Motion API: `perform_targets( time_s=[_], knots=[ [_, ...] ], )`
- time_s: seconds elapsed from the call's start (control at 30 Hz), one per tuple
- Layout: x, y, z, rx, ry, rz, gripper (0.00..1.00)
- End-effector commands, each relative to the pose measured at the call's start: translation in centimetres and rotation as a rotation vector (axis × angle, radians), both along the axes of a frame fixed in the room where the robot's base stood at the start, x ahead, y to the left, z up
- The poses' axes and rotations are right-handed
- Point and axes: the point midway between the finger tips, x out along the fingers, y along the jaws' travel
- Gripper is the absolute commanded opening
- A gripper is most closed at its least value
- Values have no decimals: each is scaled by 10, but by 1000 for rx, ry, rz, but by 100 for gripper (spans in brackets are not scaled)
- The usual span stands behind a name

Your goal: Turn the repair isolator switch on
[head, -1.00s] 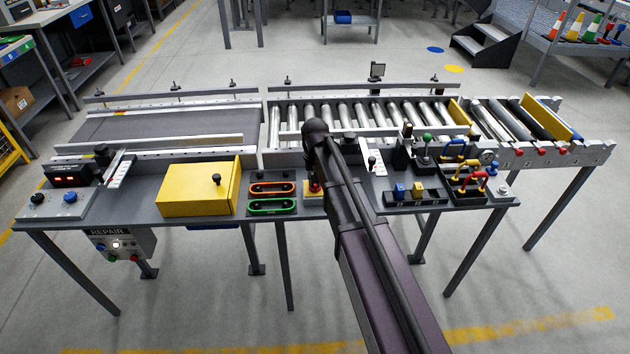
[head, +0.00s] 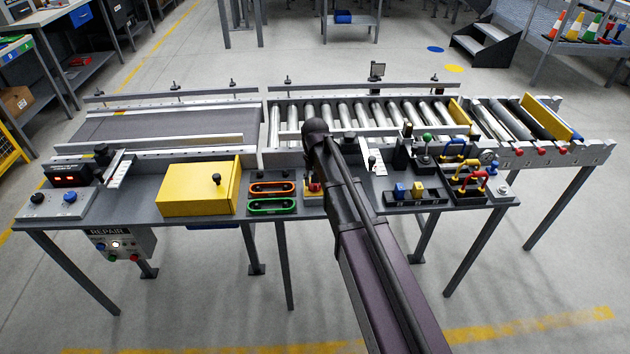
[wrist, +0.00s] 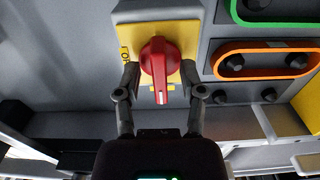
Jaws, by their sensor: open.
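The isolator switch is a red rotary handle (wrist: 158,66) on a yellow plate (wrist: 183,36) on a grey box. In the wrist view its long grip points up and down the picture, and a small label, apparently "ON", is on the plate's left side. My gripper (wrist: 160,76) is open, with one finger on each side of the handle's lower part; contact cannot be told. In the head view the switch (head: 313,187) is partly hidden by my arm, and the fingers are not clearly seen.
Orange (head: 271,188) and green (head: 272,206) handles lie beside the switch. A yellow box (head: 197,190) stands further left. A REPAIR box (head: 122,244) with a lit lamp hangs under the bench. Blocks and coloured levers (head: 470,180) stand to the right.

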Motion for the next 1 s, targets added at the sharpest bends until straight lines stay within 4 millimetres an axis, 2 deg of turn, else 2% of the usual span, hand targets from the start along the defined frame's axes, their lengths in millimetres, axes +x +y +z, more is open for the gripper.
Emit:
perform_targets(
  time_s=[0.37, 1.0],
  knots=[
    [0, 0, 0, 0, 0, 125, 51],
    [0, 0, 0, 0, 0, 544, 51]
  ],
)
